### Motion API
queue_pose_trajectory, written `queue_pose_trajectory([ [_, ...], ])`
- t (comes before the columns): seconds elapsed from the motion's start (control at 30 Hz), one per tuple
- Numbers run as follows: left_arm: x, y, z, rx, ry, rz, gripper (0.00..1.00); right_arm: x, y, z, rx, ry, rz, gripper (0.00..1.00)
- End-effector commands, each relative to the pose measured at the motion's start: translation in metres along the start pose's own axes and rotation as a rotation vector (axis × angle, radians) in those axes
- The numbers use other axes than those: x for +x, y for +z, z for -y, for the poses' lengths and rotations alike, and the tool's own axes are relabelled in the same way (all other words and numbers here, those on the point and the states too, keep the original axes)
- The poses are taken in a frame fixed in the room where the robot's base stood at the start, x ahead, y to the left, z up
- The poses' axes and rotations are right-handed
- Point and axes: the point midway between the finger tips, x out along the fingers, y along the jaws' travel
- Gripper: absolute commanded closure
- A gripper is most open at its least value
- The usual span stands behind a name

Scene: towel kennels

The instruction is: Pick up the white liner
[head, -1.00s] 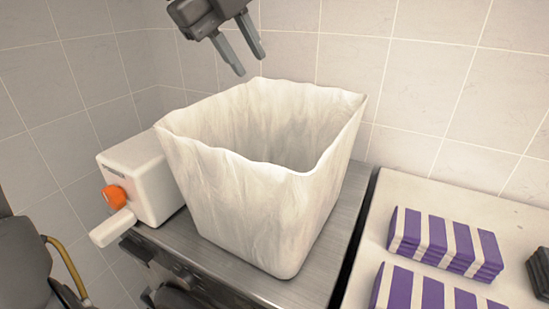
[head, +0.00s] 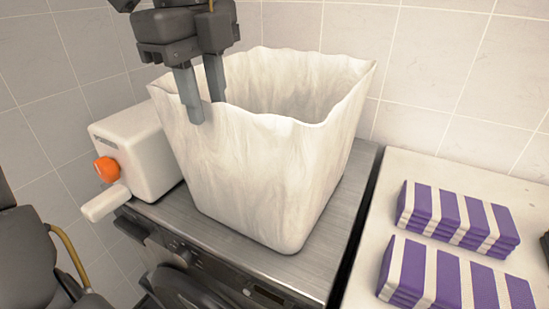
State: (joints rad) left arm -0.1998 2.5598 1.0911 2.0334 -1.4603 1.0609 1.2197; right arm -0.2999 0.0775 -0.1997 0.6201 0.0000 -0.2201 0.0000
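The white liner (head: 265,185) is a tall, open-topped, square bag-like form with a wavy rim and faint grey streaks. It stands upright on a grey metal top in the middle of the head view. My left gripper (head: 205,108) is at the liner's near-left rim, pointing down. Its fingers are apart with a gap between them. One finger shows in front of the outer wall; the other ends at the rim, its tip apparently hidden behind it. I cannot tell whether either finger touches the liner. My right gripper is not in view.
A white box (head: 143,150) with an orange knob (head: 107,170) stands close left of the liner. To the right, a pale counter (head: 395,170) holds folded purple-and-white striped towels (head: 455,220) (head: 455,275). A dark item (head: 545,246) is cut off at the right edge. Tiled walls stand behind.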

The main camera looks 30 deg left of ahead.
Motion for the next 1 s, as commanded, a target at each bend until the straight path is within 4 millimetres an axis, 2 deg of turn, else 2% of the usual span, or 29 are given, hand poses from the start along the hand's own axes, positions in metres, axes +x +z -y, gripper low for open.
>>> queue_pose_trajectory([
  [0.17,0.005,0.0,0.0,0.0,-0.001,0.0,0.71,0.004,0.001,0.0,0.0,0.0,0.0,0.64],
  [0.3,0.025,0.0,0.0,0.001,0.0,0.0,0.71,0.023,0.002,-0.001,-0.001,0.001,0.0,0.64],
  [0.5,0.049,0.001,0.0,0.001,-0.001,0.002,0.71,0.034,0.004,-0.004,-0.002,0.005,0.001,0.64],
  [0.83,0.052,0.0,0.001,0.0,-0.001,0.0,0.71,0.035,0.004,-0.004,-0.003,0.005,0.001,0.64],
  [1.0,0.052,0.0,0.001,0.0,-0.001,0.0,0.93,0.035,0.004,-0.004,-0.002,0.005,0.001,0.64],
])
